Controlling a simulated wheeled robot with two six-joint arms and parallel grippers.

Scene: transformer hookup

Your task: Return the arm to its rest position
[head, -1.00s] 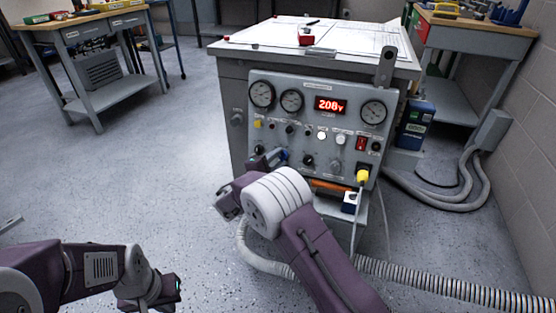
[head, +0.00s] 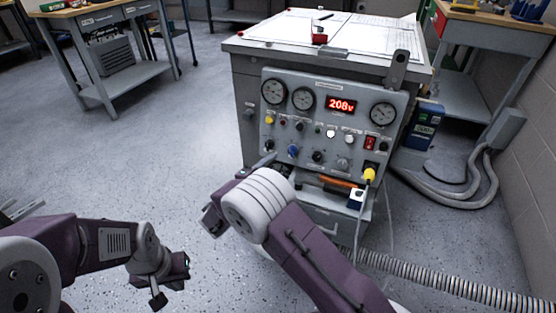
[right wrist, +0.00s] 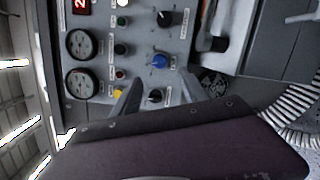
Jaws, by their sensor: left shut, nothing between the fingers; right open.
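The grey test console's front panel (head: 330,125) shows gauges, a red 208V display (head: 341,104) and rows of knobs. A blue knob (head: 292,151) is on the panel's lower left; it also shows in the right wrist view (right wrist: 160,61). My right gripper (head: 265,163) is in front of the panel, just left of and below the blue knob and apart from it. In the right wrist view its two fingers (right wrist: 158,96) are spread with nothing between them. My left gripper (head: 158,299) is low at the left, over the floor, shut and empty.
A yellow plug (head: 369,175) with a cable is at the panel's lower right. Below it a shelf (head: 330,197) holds an orange-handled tool. Ribbed hose (head: 460,287) lies along the floor at right. A workbench (head: 110,75) stands back left. The floor between is clear.

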